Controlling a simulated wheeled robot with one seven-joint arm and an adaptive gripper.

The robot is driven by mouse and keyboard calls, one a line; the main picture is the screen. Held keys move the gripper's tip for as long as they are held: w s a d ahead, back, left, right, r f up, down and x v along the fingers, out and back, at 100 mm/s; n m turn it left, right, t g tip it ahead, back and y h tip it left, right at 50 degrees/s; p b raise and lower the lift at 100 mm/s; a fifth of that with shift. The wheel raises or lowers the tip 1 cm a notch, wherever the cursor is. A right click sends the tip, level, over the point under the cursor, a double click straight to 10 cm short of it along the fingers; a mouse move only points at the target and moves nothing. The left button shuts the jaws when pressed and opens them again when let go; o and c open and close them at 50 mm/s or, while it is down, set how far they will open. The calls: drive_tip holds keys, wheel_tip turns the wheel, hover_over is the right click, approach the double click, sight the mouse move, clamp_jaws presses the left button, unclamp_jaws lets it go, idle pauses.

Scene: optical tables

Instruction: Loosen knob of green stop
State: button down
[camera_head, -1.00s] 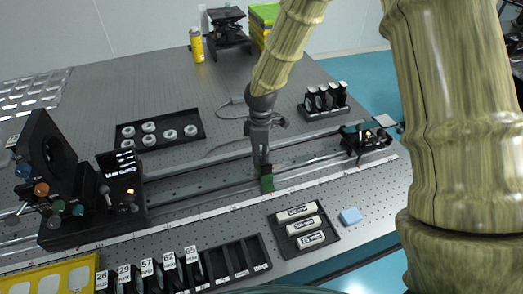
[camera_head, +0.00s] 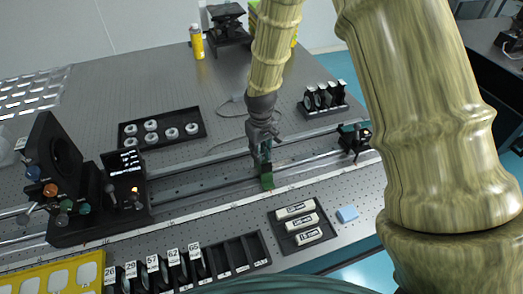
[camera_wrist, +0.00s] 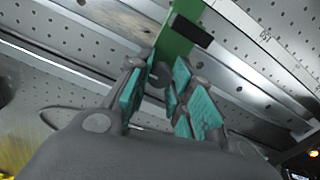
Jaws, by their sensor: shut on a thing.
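The green stop (camera_head: 267,182) stands on the rail that runs across the table. It also shows in the wrist view (camera_wrist: 178,36) as a green plate beyond the fingers, with a dark block at its right. My gripper (camera_head: 263,160) is pointed down at the stop's upper part. In the wrist view my gripper (camera_wrist: 160,84) has its teal-padded fingers closed around the small grey knob (camera_wrist: 157,81) on the near side of the stop. The fingers hide most of the knob.
A black optics mount (camera_head: 85,195) stands on the rail at left, and a dark carriage (camera_head: 353,139) at right. A tray of white rings (camera_head: 160,131) lies behind the rail. A slotted rack (camera_head: 235,258) and a tray of white blocks (camera_head: 281,228) lie in front.

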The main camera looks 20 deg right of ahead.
drive_tip(key=m+p, duration=0.1)
drive_tip(key=m, duration=0.4)
drive_tip(key=shift+m, duration=0.3)
drive_tip(key=m+p, duration=0.1)
drive_tip(key=m, duration=0.4)
drive_tip(key=shift+a+m+p, duration=0.1)
drive_tip(key=shift+m+p, duration=0.2)
drive_tip(key=shift+p, duration=0.05)
drive_tip(key=shift+s, duration=0.1)
drive_tip(key=c, duration=1.2)
unclamp_jaws()
drive_tip(key=shift+c, duration=0.2)
drive_tip(key=shift+r, duration=0.1)
wheel_tip(320, 180, up, 12)
